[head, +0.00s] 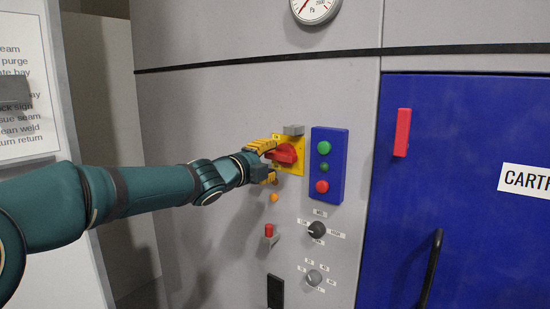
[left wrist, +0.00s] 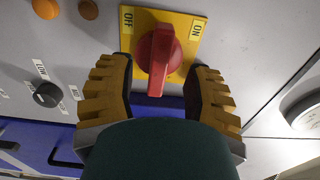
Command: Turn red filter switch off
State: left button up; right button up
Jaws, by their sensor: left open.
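The red filter switch (head: 287,154) is a red rotary knob on a yellow plate (head: 298,164) fixed to the grey panel. In the left wrist view the red knob (left wrist: 156,55) stands between an OFF label (left wrist: 127,19) and an ON label (left wrist: 197,29). Its grip runs nearly upright in that picture, and I cannot tell which label it points to. My left gripper (head: 273,160) is open, with yellow fingers. In the left wrist view its fingers (left wrist: 160,66) lie on either side of the knob, with gaps visible. My right gripper is out of view.
A blue box (head: 329,187) with green and red buttons sits right of the switch. Below are an orange lamp (head: 273,198), a red-tipped lever (head: 269,231) and dark (head: 317,229) and grey (head: 314,277) knobs. A blue door (head: 460,200) is at right.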

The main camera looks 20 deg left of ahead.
pick_arm(q)
jog(key=v, duration=0.8)
jog(key=shift+s, duration=0.35)
jog(key=shift+a, duration=0.15)
jog(key=d+f+n+g, duration=0.2)
jog(key=d+f+n, duration=0.15)
jog(key=f, duration=0.85)
jog(key=d+f+n+g+y, duration=0.1)
jog(key=d+f+n+g, duration=0.3)
jog(key=f, duration=0.8)
jog(key=d+f+n+g, duration=0.1)
jog(key=f+n, duration=0.5)
jog(key=f, duration=0.6)
jog(key=s+d+f+n+g, duration=0.3)
jog(key=s+f+n+g, duration=0.1)
jog(key=s+f, duration=0.7)
jog(key=s+d+f+n+g+y, duration=0.1)
jog(key=s+d+f+n+g, duration=0.2)
jog(key=s+f+n, duration=0.3)
jog(key=s+f+g, duration=0.1)
jog(key=s+f, duration=0.4)
jog(key=s, duration=0.1)
jog(key=shift+d+f, duration=0.15)
jog(key=shift+f, duration=0.25)
